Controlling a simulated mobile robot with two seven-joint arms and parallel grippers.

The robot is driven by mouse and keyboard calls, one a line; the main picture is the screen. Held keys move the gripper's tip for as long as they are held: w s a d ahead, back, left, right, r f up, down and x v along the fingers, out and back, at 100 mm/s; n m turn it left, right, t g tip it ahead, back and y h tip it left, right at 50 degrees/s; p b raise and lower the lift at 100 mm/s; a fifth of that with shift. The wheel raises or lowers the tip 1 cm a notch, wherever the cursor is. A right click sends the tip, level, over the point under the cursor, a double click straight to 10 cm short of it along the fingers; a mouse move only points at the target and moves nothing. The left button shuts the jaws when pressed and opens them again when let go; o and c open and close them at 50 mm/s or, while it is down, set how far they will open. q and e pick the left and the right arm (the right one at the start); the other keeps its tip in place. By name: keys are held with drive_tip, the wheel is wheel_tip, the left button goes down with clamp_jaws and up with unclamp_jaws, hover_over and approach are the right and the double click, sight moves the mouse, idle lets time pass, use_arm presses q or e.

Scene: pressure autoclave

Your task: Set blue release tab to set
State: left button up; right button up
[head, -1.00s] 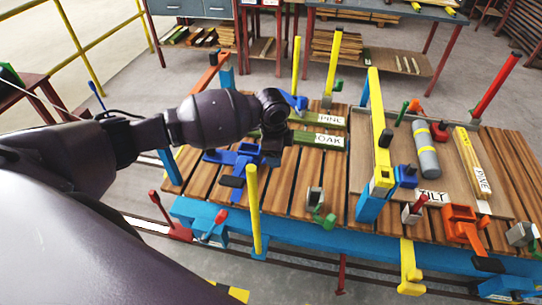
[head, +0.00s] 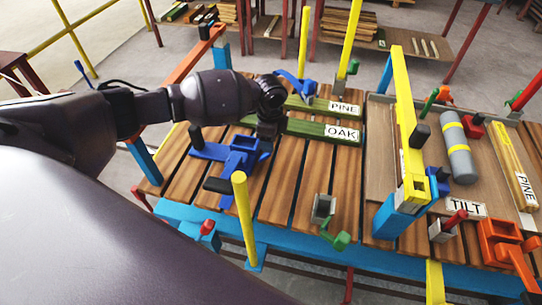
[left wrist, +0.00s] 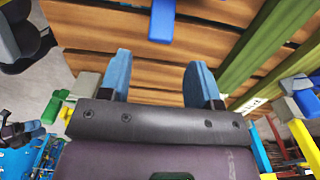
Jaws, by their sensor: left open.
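A blue fixture with black pads (head: 236,162) lies on the wooden slats of the bench in the head view. I cannot tell for sure which of its parts is the release tab. My left gripper (head: 268,128) is over the far right end of this fixture, and the wrist hides that part. In the left wrist view a small blue tab (left wrist: 162,20) stands out against the slats. My left gripper (left wrist: 162,78) is open there, its two blue fingers apart with nothing between them; the tab lies beyond the fingertips. My right gripper is not in view.
Green boards labelled PINE (head: 330,107) and OAK (head: 318,130) lie right of the gripper. A yellow post (head: 243,215) stands at the near edge, and a yellow bar (head: 406,120) rises further right. A grey cylinder (head: 457,148) lies on the tray. Slats between are mostly clear.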

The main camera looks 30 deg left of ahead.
sight(270, 156)
use_arm(q)
wheel_tip(270, 156, down, 8)
drive_tip(key=shift+f+b, duration=0.1)
drive_tip(key=shift+b, duration=0.65)
drive_tip(key=shift+f, duration=0.3)
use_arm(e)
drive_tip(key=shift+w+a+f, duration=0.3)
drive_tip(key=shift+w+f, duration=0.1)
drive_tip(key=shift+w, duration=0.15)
